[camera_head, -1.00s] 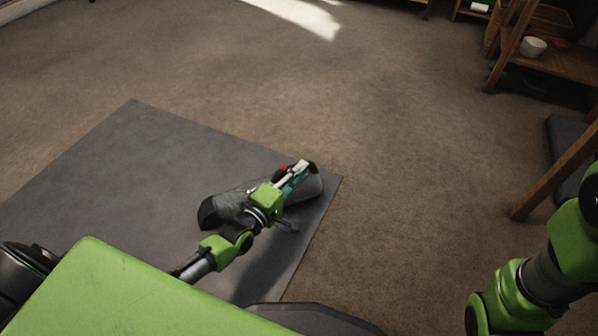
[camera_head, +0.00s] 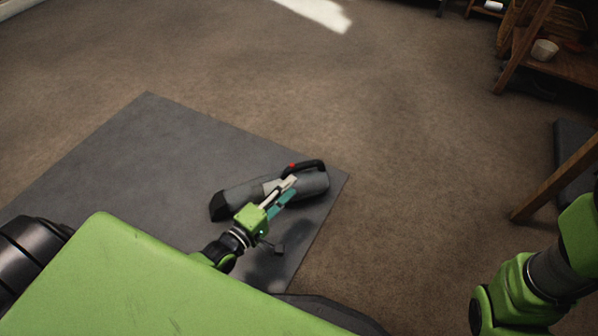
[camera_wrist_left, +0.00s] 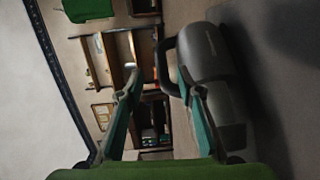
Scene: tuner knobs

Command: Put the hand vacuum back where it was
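The hand vacuum (camera_head: 240,197), grey with a dark nose and a black handle with a red button, lies on the dark grey mat (camera_head: 150,150) near its right corner. In the left wrist view the vacuum (camera_wrist_left: 206,52) fills the right side, its black handle loop just ahead of the fingertips. My left gripper (camera_head: 286,189) is open and empty, its fingers pointing toward the handle from the near side. In the left wrist view its fingers (camera_wrist_left: 157,80) are spread apart. The right fingertip overlaps the vacuum's edge; I cannot tell if they touch. My right gripper is out of view.
Brown carpet surrounds the mat, with free floor behind and to the right. A wooden shelf (camera_head: 520,45) with a white bowl (camera_head: 544,50) stands at the upper right, and a dark cushion-like thing (camera_head: 570,160) lies below it. My right arm shows at the lower right.

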